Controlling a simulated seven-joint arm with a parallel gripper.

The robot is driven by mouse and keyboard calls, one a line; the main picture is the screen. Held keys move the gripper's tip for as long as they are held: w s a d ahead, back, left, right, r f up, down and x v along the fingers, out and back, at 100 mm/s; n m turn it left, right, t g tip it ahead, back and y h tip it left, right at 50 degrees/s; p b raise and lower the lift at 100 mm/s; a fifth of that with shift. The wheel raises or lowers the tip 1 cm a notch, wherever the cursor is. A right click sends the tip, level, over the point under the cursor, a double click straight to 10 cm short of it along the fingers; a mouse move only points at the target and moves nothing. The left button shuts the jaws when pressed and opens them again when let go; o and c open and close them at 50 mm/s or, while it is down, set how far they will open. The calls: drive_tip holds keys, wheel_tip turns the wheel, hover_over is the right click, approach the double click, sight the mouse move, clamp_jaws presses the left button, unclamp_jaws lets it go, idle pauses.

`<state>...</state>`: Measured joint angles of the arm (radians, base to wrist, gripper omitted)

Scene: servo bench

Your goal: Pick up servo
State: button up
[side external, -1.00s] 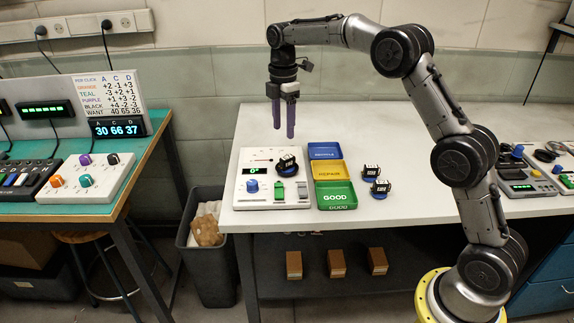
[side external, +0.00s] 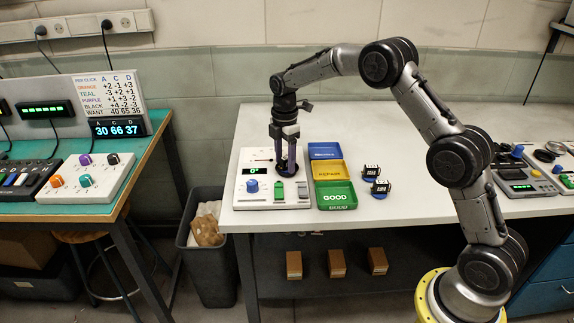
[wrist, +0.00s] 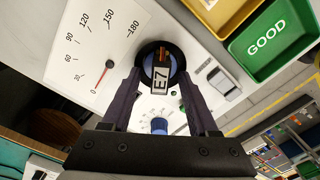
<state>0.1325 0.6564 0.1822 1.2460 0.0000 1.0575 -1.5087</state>
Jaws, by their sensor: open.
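The servo (wrist: 160,72), a dark body with a white label reading E7, stands on a round black seat on the white tester panel (side external: 240,199). My gripper (side external: 286,172) points down over it, with its purple-grey fingers low around the servo. In the wrist view my gripper (wrist: 159,88) is open, with one finger to each side of the servo and the servo between them. In the side view the fingers largely hide the servo. Two more servos, an upper one (side external: 371,171) and a lower one (side external: 381,187), stand on the bench.
Blue (side external: 324,150), yellow REPAIR (side external: 329,171) and green GOOD (side external: 336,196) trays stand right of the tester. The tester has a dial scale (wrist: 95,45), a blue knob (side external: 252,186) and a green display (side external: 254,170). The bench behind is clear.

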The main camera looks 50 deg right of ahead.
drive_tip(key=shift+c, duration=0.3)
clamp_jaws()
drive_tip(key=shift+r, duration=0.1)
